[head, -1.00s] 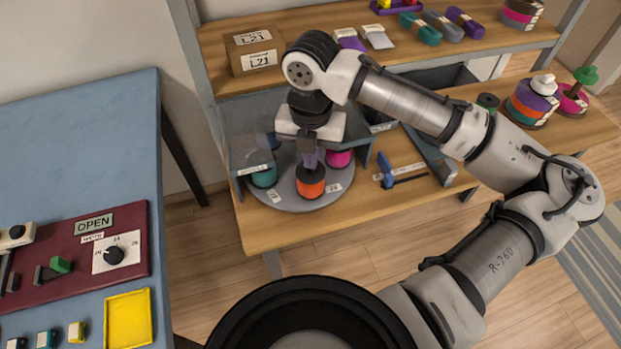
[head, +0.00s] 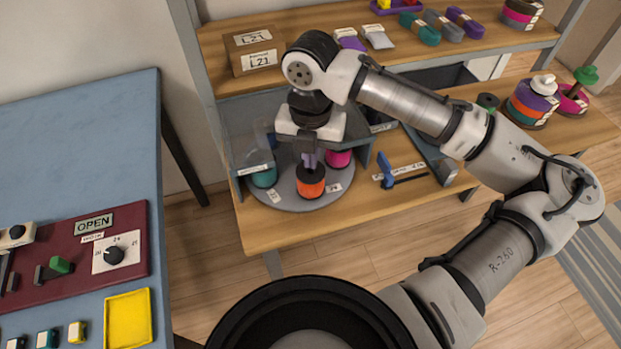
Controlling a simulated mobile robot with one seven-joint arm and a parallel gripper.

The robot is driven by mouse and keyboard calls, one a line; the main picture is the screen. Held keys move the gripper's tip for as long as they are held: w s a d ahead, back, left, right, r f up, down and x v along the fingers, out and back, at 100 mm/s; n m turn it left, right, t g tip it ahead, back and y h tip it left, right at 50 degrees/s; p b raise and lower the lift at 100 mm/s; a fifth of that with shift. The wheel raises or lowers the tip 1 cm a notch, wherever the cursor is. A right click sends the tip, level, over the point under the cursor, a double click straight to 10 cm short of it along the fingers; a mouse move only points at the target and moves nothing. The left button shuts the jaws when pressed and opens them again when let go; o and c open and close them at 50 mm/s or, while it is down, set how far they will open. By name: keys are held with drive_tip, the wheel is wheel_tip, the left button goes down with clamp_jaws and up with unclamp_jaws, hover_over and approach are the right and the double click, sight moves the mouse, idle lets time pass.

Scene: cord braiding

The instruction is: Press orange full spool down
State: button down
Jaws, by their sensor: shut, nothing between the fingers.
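The orange spool (head: 311,184) stands upright at the front of a round grey turntable (head: 290,202) on the wooden bench. It has a dark top rim. My gripper (head: 310,161) points straight down right above this spool, its fingers shut with nothing between them. The fingertips are at or just above the spool's top; I cannot tell whether they touch. A teal spool (head: 264,178) stands to the left on the turntable and a magenta spool (head: 340,158) behind to the right. My gripper and wrist hide the turntable's back part.
Stacked spools (head: 531,104) stand at the far right. A shelf above carries a cardboard box (head: 254,50). The bench front is clear.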

drive_tip(key=shift+f+b, duration=0.75)
drive_tip(key=shift+f, duration=0.4)
wheel_tip(320, 180, up, 8)
drive_tip(key=p, duration=0.7)
idle(0.4)
idle(0.5)
